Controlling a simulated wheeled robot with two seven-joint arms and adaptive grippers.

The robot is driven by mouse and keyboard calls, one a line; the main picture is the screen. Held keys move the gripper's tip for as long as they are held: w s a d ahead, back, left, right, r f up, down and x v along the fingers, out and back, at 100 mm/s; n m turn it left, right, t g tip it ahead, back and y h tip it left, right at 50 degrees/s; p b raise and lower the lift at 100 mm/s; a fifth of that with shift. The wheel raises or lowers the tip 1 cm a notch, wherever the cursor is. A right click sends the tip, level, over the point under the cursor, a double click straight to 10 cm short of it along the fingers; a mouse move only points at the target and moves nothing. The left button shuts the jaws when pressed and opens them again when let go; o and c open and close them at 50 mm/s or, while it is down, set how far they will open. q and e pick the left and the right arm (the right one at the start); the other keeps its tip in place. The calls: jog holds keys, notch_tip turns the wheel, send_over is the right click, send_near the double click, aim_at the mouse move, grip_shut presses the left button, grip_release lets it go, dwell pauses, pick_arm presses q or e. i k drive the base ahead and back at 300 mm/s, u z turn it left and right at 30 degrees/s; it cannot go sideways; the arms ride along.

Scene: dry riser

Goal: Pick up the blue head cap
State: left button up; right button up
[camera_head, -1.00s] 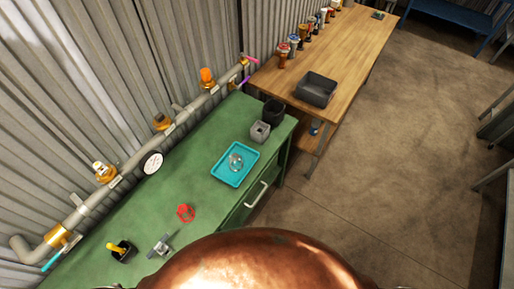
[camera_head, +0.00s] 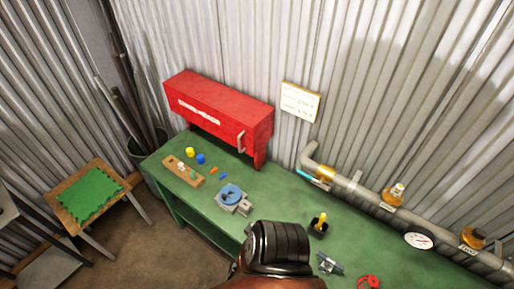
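A small round blue piece (camera_head: 200,158), which looks like the blue head cap, sits on the far left part of the green bench. It stands beside a similar yellow piece (camera_head: 190,152), behind a wooden block (camera_head: 182,172) with small pale parts on it. A larger blue round part (camera_head: 231,194) sits on a grey fixture to the right. The pieces are too small to tell finer shape. Neither gripper shows; a dark, ribbed, rounded part of my own arm reaches up from the bottom middle and covers part of the bench.
A red cabinet (camera_head: 220,112) stands at the back of the green bench (camera_head: 290,205). A black holder with a yellow handle (camera_head: 319,224), a grey clamp-like part (camera_head: 330,264) and a red ring-like part (camera_head: 369,282) lie to the right. A stool with a green mat (camera_head: 90,197) stands left.

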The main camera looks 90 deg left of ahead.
aim_at(201, 160)
jog(key=u, duration=0.65)
jog(key=k, duration=0.55)
jog(key=u, duration=2.7)
jog(key=i, duration=0.5)
jog(key=u, duration=0.05)
